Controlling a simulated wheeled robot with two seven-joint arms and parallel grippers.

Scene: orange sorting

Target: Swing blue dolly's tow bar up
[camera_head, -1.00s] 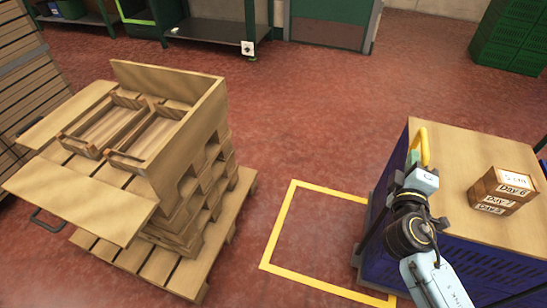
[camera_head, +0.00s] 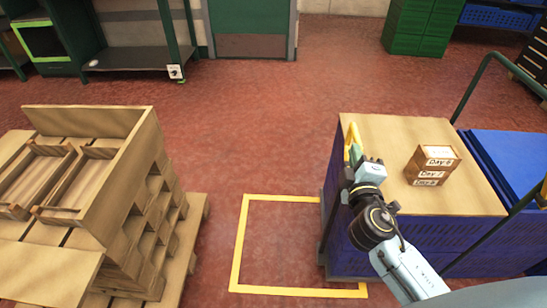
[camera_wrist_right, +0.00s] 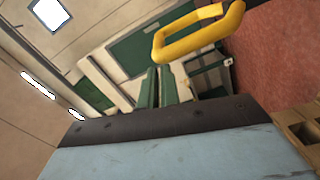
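The blue dolly's dark frame (camera_head: 322,250) shows low at the left side of a stack of blue crates (camera_head: 460,238) with a wooden top. A yellow handle loop (camera_head: 352,132), apparently the tow bar's, stands at the top left edge of the load. My right gripper (camera_head: 355,153) is right by this loop. In the right wrist view the loop (camera_wrist_right: 200,35) lies just beyond and to the right of two green fingers (camera_wrist_right: 157,85). The fingers are close together, and I cannot tell whether they touch the loop. The lower bar is largely hidden. My left gripper is out of view.
A small wooden day-labelled box (camera_head: 432,165) sits on the wooden top (camera_head: 385,130). A yellow floor outline (camera_head: 238,245) lies empty left of the dolly. Stacked pallets (camera_head: 190,235) stand further left. Another blue stack (camera_head: 520,160) with a dark bar stands right. The red floor behind is open.

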